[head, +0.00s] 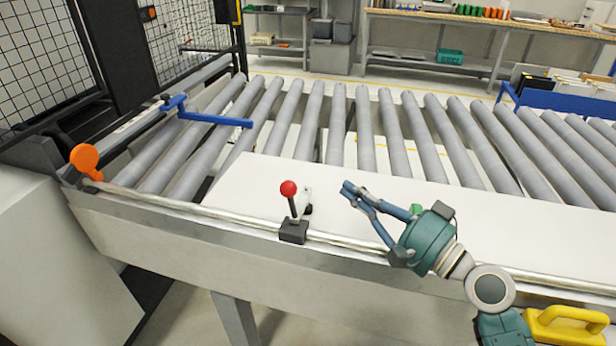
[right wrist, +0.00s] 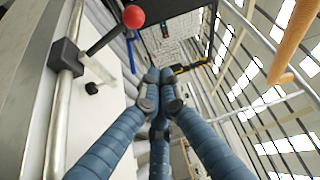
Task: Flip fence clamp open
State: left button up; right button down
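The fence clamp is a black block (head: 293,231) on the metal rail, with a dark lever topped by a red ball (head: 289,187) and a small white arm with a black tip beside it. The lever stands nearly upright in the head view. The clamp block (right wrist: 67,56) and red ball (right wrist: 133,16) also show at upper left in the right wrist view. My right gripper (head: 348,190) is to the right of the clamp, above the white panel and apart from the lever. Its blue fingers (right wrist: 158,76) meet at their tips with nothing between them. My left gripper is out of view.
The white panel (head: 460,225) lies on the roller conveyor. The rail (head: 345,240) runs along its near edge. An orange knob (head: 85,158) and a blue bar (head: 215,119) stand at left. A yellow handle (head: 568,322) is at lower right.

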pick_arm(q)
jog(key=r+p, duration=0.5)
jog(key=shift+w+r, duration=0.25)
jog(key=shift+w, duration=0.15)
pick_arm(e)
jog(key=w+a, duration=0.4)
jog(key=a, duration=0.4)
jog(key=shift+a, duration=0.35)
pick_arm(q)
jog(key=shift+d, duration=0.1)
pick_arm(e)
jog(key=shift+w, duration=0.1)
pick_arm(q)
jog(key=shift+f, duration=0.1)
